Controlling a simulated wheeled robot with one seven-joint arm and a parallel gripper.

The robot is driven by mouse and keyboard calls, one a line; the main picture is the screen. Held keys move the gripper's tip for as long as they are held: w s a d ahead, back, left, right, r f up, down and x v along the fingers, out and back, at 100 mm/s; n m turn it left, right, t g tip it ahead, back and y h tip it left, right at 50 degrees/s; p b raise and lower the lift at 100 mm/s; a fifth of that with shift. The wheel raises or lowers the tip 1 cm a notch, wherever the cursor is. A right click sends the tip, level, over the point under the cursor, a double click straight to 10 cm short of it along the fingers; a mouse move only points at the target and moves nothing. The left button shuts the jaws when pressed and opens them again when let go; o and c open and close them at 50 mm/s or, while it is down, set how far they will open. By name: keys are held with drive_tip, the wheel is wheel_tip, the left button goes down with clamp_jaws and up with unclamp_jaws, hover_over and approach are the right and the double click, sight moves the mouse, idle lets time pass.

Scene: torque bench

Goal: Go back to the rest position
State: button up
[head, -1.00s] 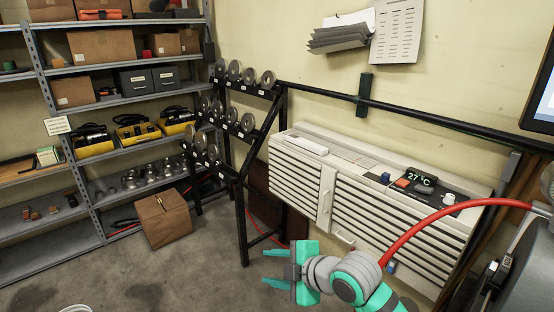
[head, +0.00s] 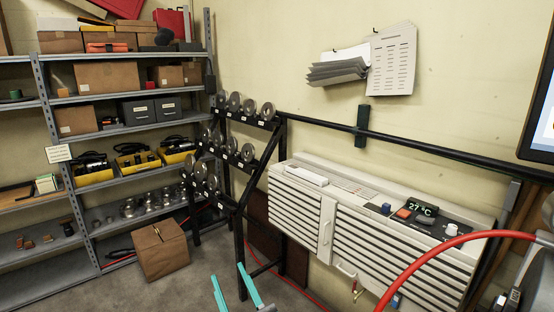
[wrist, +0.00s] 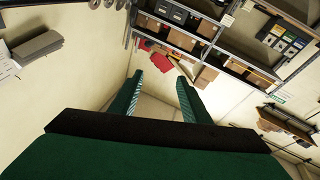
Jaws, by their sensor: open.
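My gripper (head: 236,293) shows at the bottom edge of the head view, only its two teal fingers in sight. The fingers are apart with nothing between them. In the wrist view, my gripper (wrist: 158,90) has its two green fingers spread, with bare wall and shelving beyond them.
A white wall unit (head: 380,225) with a 27 °C display is at right, below a black rail (head: 420,150). A black rack (head: 245,200) of metal discs stands at centre. Grey shelving (head: 120,130) and a cardboard box (head: 160,250) are at left. A red hose (head: 430,262) arcs at right.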

drive_tip(key=s+d+f+m+h, duration=0.2)
drive_tip(key=s+f+m+h, duration=0.35)
drive_tip(key=s+f, duration=0.5)
drive_tip(key=s+d+f+m+h, duration=0.3)
drive_tip(key=s+f+m+h, duration=0.25)
drive_tip(key=s+f, duration=0.45)
drive_tip(key=s+d+f+n+g, duration=0.1)
drive_tip(key=s+d+f, duration=0.1)
drive_tip(key=s, duration=0.8)
drive_tip(key=s+d+f+n+g+y, duration=0.1)
drive_tip(key=s+d+f+n+g, duration=0.1)
drive_tip(key=s, duration=0.8)
drive_tip(key=shift+d+f, duration=0.6)
drive_tip(key=shift+d, duration=0.25)
drive_tip(key=shift+c, duration=0.6)
